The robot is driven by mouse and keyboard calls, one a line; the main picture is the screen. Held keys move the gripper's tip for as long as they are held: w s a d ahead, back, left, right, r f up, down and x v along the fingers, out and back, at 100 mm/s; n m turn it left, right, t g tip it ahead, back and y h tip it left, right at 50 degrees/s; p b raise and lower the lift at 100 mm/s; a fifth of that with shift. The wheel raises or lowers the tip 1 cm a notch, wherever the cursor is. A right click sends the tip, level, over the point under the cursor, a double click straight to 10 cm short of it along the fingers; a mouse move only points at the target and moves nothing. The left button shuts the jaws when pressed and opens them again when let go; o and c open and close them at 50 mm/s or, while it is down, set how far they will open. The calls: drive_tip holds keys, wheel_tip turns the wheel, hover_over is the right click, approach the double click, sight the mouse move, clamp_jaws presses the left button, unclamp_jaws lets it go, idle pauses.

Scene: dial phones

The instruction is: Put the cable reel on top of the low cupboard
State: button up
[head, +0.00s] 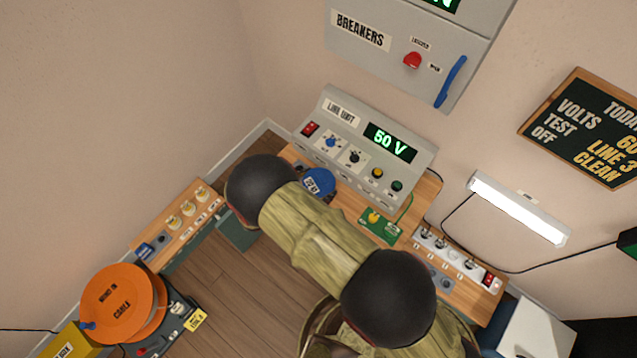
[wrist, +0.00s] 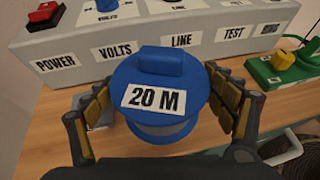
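The cable reel is a blue round reel (wrist: 158,65) with a white "20 M" label. It stands upright on the wooden bench in front of the line unit, and also shows in the head view (head: 318,182), partly behind my arm. In the wrist view my gripper (wrist: 160,90) has one finger on each side of the reel, close to its rim. I cannot tell whether the fingers press on it. A low wood-topped unit (head: 150,208) along the left wall may be the low cupboard; its front is partly hidden.
The line unit (head: 322,150) stands right behind the reel. A green board (head: 380,226) with a yellow knob lies to its right. The left unit carries a row of pale knobs (head: 188,208) and a blue item (head: 147,250). A large orange drum (head: 108,290) stands at lower left.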

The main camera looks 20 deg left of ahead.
drive_tip(key=o, duration=0.4)
drive_tip(key=shift+r, duration=0.15)
drive_tip(key=p+v, duration=0.4)
drive_tip(key=v, duration=0.8)
drive_tip(key=shift+p, duration=0.3)
